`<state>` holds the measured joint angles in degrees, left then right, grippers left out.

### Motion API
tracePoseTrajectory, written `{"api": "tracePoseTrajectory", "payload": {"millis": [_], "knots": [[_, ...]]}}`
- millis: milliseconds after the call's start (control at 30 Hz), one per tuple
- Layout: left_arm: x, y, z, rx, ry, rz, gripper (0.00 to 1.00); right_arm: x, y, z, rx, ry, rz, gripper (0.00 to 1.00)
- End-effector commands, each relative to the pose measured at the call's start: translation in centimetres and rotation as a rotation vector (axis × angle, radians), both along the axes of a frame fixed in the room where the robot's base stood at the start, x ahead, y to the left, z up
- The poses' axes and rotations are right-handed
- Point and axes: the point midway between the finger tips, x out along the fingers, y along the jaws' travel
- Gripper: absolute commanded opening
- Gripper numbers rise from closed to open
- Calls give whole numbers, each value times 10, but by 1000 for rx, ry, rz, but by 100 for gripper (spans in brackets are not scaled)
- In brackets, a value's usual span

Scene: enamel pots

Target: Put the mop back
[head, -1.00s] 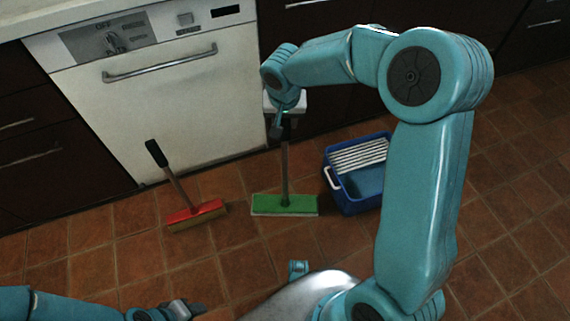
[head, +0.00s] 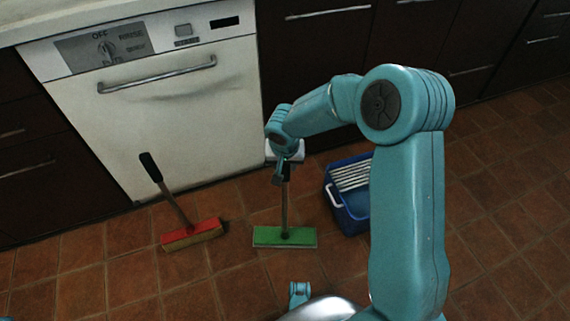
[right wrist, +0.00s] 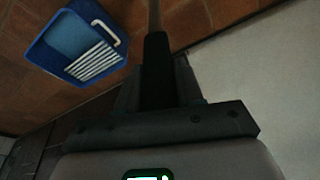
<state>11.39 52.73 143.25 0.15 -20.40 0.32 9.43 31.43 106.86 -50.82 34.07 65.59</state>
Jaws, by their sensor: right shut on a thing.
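The mop has a flat green head (head: 284,237) and a thin grey shaft. It stands near upright in the middle of the head view; I cannot tell whether its head touches the floor. My right gripper (head: 280,178) is shut on the upper part of its handle. In the right wrist view the dark handle grip (right wrist: 157,68) lies between the fingers and the mop head is out of frame. A blue bucket (head: 348,217) with a white slatted rack stands right of the mop; it also shows in the right wrist view (right wrist: 62,62). My left gripper is out of view.
A red broom (head: 191,234) with a dark-tipped handle stands tilted left of the mop. A white dishwasher (head: 165,115) and dark cabinets (head: 320,55) line the back. Tiled floor is clear in front. My right arm hides part of the bucket.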

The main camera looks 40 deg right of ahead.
Motion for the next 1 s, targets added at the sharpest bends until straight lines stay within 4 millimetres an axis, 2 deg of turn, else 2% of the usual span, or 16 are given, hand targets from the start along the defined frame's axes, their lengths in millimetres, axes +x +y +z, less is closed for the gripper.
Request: {"api": "tracePoseTrajectory", "payload": {"millis": [167, 200, 267, 533, 667, 1000], "knots": [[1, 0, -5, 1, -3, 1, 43, 0, 0, -3, -1, -2, 0, 0], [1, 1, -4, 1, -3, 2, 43, 0, 0, -3, 0, 0, 0, 43], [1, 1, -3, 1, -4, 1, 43, 0, 0, -2, -1, 1, 0, 62], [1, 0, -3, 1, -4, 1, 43, 0, 0, -2, -1, 1, 0, 62], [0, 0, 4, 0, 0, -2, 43, -1, 1, 7, -1, -1, 0, 62], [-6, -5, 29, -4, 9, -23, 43, -16, 12, 82, 0, -3, 1, 62]]}}
